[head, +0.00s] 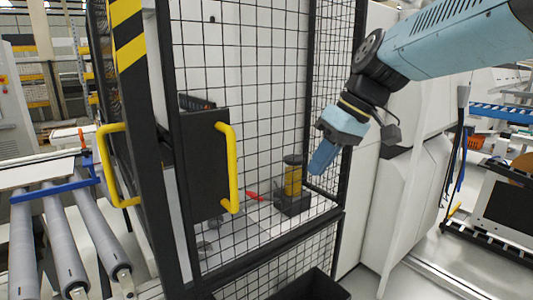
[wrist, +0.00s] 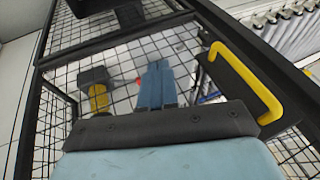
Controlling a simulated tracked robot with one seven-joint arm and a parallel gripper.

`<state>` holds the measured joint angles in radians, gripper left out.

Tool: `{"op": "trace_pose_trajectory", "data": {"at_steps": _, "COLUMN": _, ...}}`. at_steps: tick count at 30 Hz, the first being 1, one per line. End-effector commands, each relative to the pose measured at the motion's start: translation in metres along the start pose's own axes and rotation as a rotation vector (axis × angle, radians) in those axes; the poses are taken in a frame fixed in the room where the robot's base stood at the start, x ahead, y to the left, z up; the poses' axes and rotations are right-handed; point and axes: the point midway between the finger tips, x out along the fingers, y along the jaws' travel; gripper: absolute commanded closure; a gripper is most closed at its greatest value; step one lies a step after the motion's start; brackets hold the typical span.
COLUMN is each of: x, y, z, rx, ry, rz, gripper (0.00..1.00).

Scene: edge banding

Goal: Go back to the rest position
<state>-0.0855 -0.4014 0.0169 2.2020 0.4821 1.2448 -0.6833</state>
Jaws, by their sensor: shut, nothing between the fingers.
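My gripper (head: 322,157) hangs at the end of my blue arm in the head view, in front of the mesh fence and the white cabinet. In the wrist view my gripper's blue fingers (wrist: 157,84) are together with nothing between them. It appears to be outside the mesh, with no contact visible. A black door panel (head: 203,165) with a yellow handle (head: 228,168) is to the left of my gripper. The yellow handle also shows at the right in the wrist view (wrist: 247,85).
Behind the mesh (head: 245,110) stand a yellow and black device (head: 293,185) and a red item (head: 253,196). A black bin (head: 308,288) is below. A roller conveyor (head: 65,235) is at the left. Grey floor shows at the lower right.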

Motion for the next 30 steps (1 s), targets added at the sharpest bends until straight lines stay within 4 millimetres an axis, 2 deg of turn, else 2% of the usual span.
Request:
{"op": "trace_pose_trajectory", "data": {"at_steps": 1, "x": -0.001, "y": 0.006, "z": 0.018, "rx": 0.056, "ry": 0.011, "rz": 0.065, "gripper": 1.0}}
{"op": "trace_pose_trajectory", "data": {"at_steps": 6, "x": -0.004, "y": 0.031, "z": 0.068, "rx": 0.253, "ry": 0.067, "rz": 0.275, "gripper": 1.0}}
{"op": "trace_pose_trajectory", "data": {"at_steps": 9, "x": -0.006, "y": 0.044, "z": 0.094, "rx": 0.351, "ry": 0.118, "rz": 0.383, "gripper": 1.0}}
{"op": "trace_pose_trajectory", "data": {"at_steps": 13, "x": -0.008, "y": 0.056, "z": 0.119, "rx": 0.446, "ry": 0.182, "rz": 0.486, "gripper": 1.0}}
{"op": "trace_pose_trajectory", "data": {"at_steps": 19, "x": -0.009, "y": 0.064, "z": 0.135, "rx": 0.512, "ry": 0.239, "rz": 0.557, "gripper": 1.0}}
{"op": "trace_pose_trajectory", "data": {"at_steps": 30, "x": -0.009, "y": 0.064, "z": 0.136, "rx": 0.516, "ry": 0.241, "rz": 0.561, "gripper": 1.0}}
